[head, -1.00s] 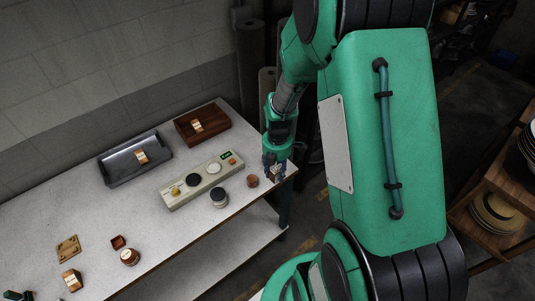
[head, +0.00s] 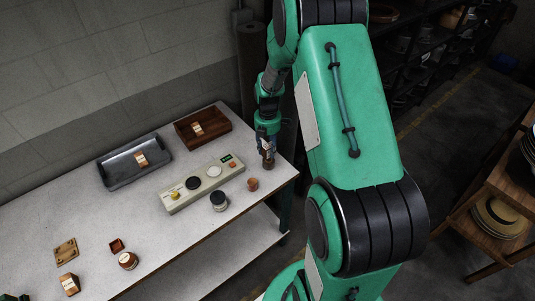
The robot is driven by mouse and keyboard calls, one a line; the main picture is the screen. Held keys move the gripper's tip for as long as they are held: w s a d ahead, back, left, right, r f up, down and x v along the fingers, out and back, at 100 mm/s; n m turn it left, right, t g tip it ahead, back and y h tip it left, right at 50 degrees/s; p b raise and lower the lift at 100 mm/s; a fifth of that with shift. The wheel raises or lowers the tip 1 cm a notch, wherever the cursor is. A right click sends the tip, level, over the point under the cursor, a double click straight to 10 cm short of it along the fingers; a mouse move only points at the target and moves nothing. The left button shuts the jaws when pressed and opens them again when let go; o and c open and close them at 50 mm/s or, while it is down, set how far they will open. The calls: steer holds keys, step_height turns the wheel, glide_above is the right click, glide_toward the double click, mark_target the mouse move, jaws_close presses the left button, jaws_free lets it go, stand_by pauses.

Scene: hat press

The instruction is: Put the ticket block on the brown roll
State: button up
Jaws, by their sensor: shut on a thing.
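My gripper (head: 268,163) points down over the right end of the grey table. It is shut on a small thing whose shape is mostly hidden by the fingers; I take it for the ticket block. A small brown cylinder (head: 252,185), which looks like the brown roll, stands upright near the table's front edge, below and left of my gripper. The gripper is apart from it, and nothing rests on its top.
A long pale panel (head: 217,188) with knobs lies left of the cylinder, with a dark-topped jar (head: 219,201) in front. A grey tray (head: 116,183) and a wooden tray (head: 222,124) sit behind. Small brown items lie at the left. The table's right corner is clear.

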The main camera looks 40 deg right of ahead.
mark_target(268, 153)
steer(key=shift+w+d, duration=0.15)
steer(key=shift+w, duration=0.15)
steer(key=shift+f+b, duration=0.3)
steer(key=shift+f, duration=1.45)
steer(key=shift+f, duration=0.1)
steer(key=o, duration=1.2)
steer(key=shift+c, duration=0.2)
step_height(268, 153, up, 12)
steer(key=shift+r+p, duration=0.1)
steer(key=shift+p, duration=0.65)
